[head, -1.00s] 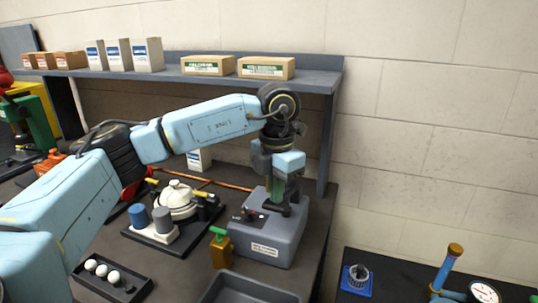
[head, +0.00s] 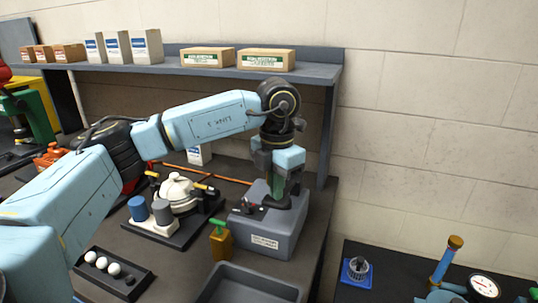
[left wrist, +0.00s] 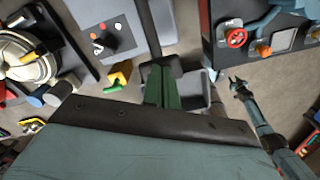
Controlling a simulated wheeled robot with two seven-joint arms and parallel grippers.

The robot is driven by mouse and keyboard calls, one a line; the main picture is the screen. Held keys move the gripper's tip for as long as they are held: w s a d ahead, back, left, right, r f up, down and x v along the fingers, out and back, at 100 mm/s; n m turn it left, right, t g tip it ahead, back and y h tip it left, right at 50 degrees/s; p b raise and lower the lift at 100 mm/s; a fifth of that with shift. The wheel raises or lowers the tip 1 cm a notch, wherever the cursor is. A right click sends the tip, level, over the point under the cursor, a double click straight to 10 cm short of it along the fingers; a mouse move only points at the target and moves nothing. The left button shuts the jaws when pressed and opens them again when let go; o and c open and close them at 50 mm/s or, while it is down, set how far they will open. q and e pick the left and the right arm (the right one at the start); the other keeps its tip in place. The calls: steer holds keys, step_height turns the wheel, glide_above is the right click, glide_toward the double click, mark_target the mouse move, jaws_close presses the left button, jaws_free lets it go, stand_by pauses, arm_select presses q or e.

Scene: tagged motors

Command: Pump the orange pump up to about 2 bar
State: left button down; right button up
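I cannot identify the orange pump for certain. A blue upright tube with an orange top (head: 446,262) and a white dial gauge (head: 484,286) stands at the lower right of the head view. A small orange object (head: 50,157) sits at the far left, partly behind my arm. My left gripper (head: 278,203) points down at the grey box (head: 262,237). In the left wrist view its green fingers (left wrist: 163,88) lie close together with nothing visible between them. My right gripper (left wrist: 239,84) shows small in the left wrist view, fingers apart and empty; the head view does not show it.
A grey tray (head: 250,285) is in front. A black tray with white balls (head: 112,277) and a white round device (head: 180,193) are left. A gap separates the two benches.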

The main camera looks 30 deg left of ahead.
arm_select(q)
steer(key=shift+f+b, duration=0.95)
steer(key=shift+f, duration=0.7)
steer(key=shift+r+p, duration=1.8)
steer(key=shift+r, duration=0.65)
steer(key=shift+f, duration=0.25)
steer(key=shift+f+b, duration=1.7)
steer(key=shift+f, duration=0.55)
steer(key=shift+r+p, duration=1.75)
steer(key=shift+r, duration=0.7)
steer(key=shift+f, duration=0.1)
steer(key=shift+r, duration=0.2)
